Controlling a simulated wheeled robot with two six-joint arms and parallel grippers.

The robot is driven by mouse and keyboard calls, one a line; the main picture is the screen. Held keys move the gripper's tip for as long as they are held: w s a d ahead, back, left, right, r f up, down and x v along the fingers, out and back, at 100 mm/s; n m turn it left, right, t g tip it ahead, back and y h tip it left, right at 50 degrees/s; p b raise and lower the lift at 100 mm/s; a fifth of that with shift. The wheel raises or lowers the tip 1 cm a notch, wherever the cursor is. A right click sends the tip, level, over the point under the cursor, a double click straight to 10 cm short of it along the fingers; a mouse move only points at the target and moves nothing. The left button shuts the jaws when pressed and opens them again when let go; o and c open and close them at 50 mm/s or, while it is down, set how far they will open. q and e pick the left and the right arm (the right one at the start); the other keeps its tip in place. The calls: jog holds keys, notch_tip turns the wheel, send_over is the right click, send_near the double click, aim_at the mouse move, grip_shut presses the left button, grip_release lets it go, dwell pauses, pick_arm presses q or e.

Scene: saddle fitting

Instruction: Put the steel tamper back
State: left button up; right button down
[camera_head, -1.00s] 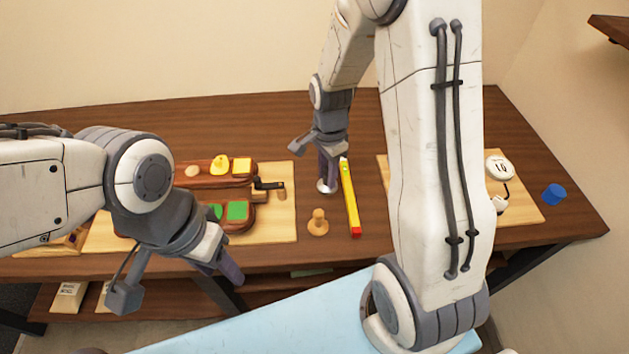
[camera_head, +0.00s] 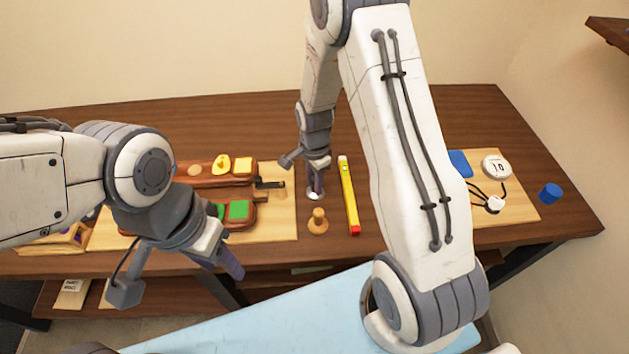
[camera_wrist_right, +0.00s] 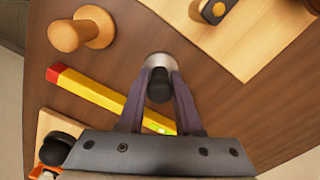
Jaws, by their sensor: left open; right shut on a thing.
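The steel tamper (camera_head: 314,196) has a round metal base and a dark handle. It is upright at the table, behind the wooden knob-shaped piece; I cannot tell whether its base touches the table. My right gripper (camera_head: 316,180) is shut on its handle from above. In the right wrist view the tamper (camera_wrist_right: 158,62) sits between the fingertips of this gripper (camera_wrist_right: 160,88), its metal base beyond them. My left gripper (camera_head: 228,262) is open and empty, in front of the table's front edge at the left.
A board with coloured pieces (camera_head: 282,222) lies left. Another board (camera_head: 520,208) with a white dial (camera_head: 496,166) lies right, near a blue cup (camera_head: 550,193).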

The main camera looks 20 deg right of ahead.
jog(key=c, duration=0.6)
grip_release()
jog(key=shift+r, duration=0.25)
notch_tip(320, 180, up, 11)
jog(key=shift+w+r+b, duration=0.1)
jog(key=shift+b, duration=0.7)
jog(key=s+a+r+n, duration=0.2)
jog(key=s+a+n, duration=0.2)
jog(key=s+n, duration=0.3)
jog(key=s+a+r+n, duration=0.3)
jog(key=s+a+n, duration=0.2)
jog(key=s+n, duration=0.3)
jog(key=s+a+r+n+y, duration=0.1)
jog(key=s+a+r+n, duration=0.1)
jog(key=s+a+n, duration=0.3)
jog(key=s+n, duration=0.2)
jog(key=s, duration=0.2)
jog(key=shift+r+n, duration=0.2)
jog(key=shift+n, duration=0.2)
jog(key=shift+w, duration=0.1)
